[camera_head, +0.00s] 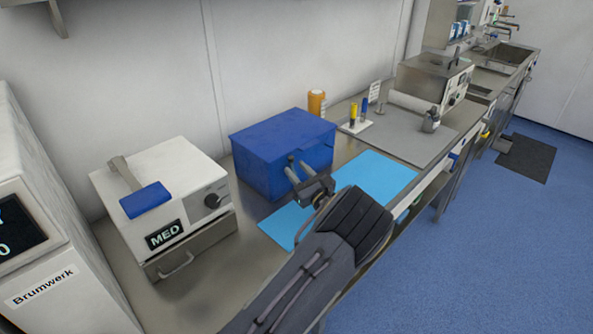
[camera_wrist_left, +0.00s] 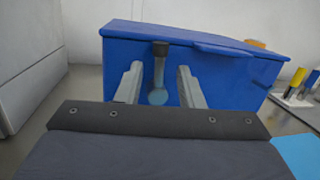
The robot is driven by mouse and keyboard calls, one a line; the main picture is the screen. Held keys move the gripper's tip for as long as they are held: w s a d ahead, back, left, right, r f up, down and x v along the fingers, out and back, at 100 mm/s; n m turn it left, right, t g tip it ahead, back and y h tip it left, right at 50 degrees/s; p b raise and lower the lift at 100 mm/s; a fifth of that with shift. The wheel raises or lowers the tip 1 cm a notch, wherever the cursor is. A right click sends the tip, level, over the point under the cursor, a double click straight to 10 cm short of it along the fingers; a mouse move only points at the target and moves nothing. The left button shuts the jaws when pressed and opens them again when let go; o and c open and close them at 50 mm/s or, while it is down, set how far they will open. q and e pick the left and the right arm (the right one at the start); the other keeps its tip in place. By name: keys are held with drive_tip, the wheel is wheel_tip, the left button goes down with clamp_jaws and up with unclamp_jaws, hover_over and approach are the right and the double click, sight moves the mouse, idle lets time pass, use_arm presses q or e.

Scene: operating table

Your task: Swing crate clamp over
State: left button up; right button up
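The blue crate (camera_head: 282,140) with a closed lid stands on the steel counter, and its front fills much of the left wrist view (camera_wrist_left: 220,75). A small dark clamp lever (camera_wrist_left: 160,62) hangs upright at the lid's front edge, above a pale blue round spot (camera_wrist_left: 158,97). My left gripper (camera_head: 298,167) is in front of the crate. In the left wrist view its two fingers (camera_wrist_left: 159,84) are apart, with the lever seen between them and nothing visibly gripped. Contact with the lever cannot be told. My right gripper is not in view.
A white MED box (camera_head: 175,175) with a blue-padded handle stands left of the crate. A light blue mat (camera_head: 375,175) lies right of it. Behind are an orange jar (camera_head: 316,102) and a small stand with yellow and blue pens (camera_head: 355,126).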

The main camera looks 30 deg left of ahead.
use_arm(q)
drive_tip(key=r+b+v, duration=0.1)
drive_tip(key=v, duration=0.5)
drive_tip(key=shift+s+d+f, duration=0.15)
drive_tip(key=shift+d+f, duration=0.25)
drive_tip(key=shift+f, duration=0.15)
